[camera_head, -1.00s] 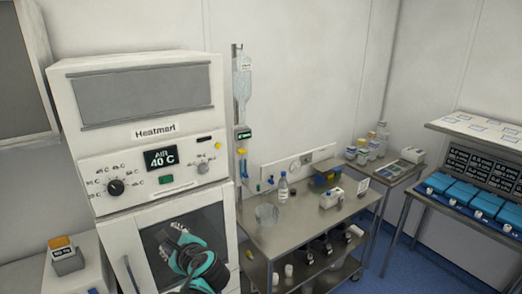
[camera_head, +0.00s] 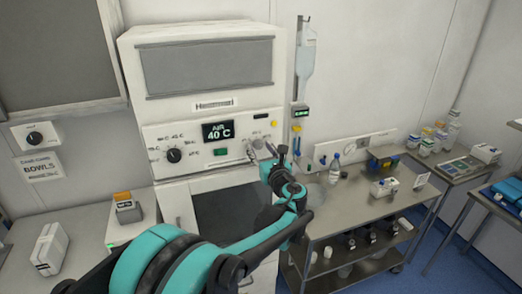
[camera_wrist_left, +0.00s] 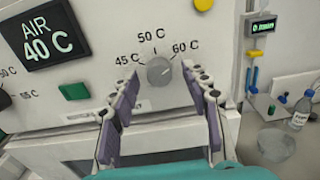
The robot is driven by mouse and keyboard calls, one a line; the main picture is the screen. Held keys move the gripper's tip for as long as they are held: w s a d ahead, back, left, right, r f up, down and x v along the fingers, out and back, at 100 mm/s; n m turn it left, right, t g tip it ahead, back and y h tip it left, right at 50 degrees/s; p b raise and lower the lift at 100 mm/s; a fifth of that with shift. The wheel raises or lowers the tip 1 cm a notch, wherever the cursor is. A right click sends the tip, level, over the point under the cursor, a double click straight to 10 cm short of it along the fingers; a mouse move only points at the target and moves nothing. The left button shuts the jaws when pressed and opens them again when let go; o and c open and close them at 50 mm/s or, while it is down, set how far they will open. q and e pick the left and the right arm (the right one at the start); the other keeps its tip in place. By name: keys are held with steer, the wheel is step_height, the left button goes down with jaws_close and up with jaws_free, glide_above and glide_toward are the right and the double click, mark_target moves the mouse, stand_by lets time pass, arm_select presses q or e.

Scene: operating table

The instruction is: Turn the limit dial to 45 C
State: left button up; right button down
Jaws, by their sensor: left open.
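The limit dial (camera_wrist_left: 158,70) is a small grey knob on the white warming cabinet's panel, with 45 C at its left, 50 C above and 60 C at its right. Its exact pointer setting is hard to read. My left gripper (camera_wrist_left: 158,78) is open, with one finger at each side of the dial; I cannot tell whether they touch it. In the head view my left gripper (camera_head: 260,151) is at the right part of the panel and hides most of the dial. The display (camera_head: 218,131) reads AIR 40 C. My right gripper is out of view.
A black dial (camera_head: 174,155) and a green button (camera_head: 220,152) are on the same panel, left of my gripper. A yellow button (camera_wrist_left: 203,4) is above right. A steel cart (camera_head: 345,205) with a bottle (camera_head: 335,170) stands right of the cabinet.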

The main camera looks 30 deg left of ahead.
arm_select(q)
jaws_close()
steer(key=shift+n, duration=0.3)
steer(key=n, duration=1.6)
steer(key=shift+b, duration=0.4)
steer(key=n, duration=0.3)
steer(key=shift+n, duration=2.3)
